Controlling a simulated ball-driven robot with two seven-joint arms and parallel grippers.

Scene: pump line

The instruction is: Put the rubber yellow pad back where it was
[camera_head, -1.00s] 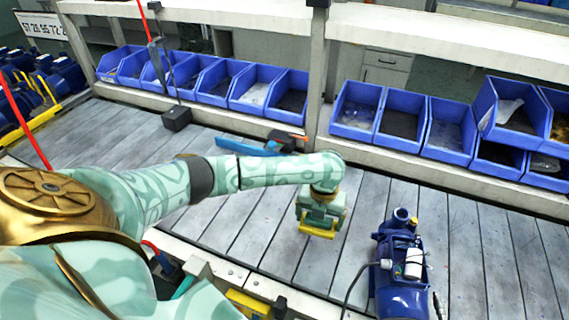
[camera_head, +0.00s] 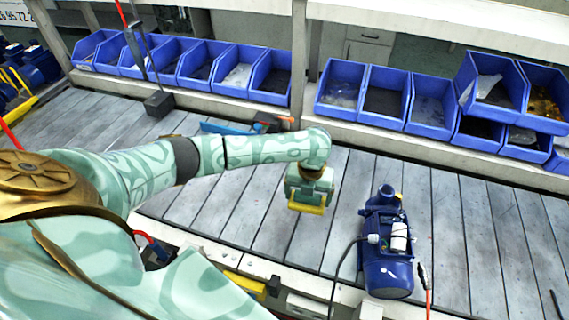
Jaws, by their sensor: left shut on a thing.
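My left gripper (camera_head: 309,190) hangs over the slatted grey bench at the end of my pale green arm. It is shut on the rubber yellow pad (camera_head: 306,209), which shows as a yellow strip at its lower end. Most of the pad is hidden by the gripper. The pad is left of the blue pump (camera_head: 388,250), apart from it. I cannot tell how far the pad is above the bench. My right gripper is not in view.
Blue bins (camera_head: 340,88) stand in rows along the back of the bench. A blue tool (camera_head: 228,127) and a black block (camera_head: 158,103) lie behind my left arm. A cable runs by the pump. Bare slats (camera_head: 470,225) lie right of the pump.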

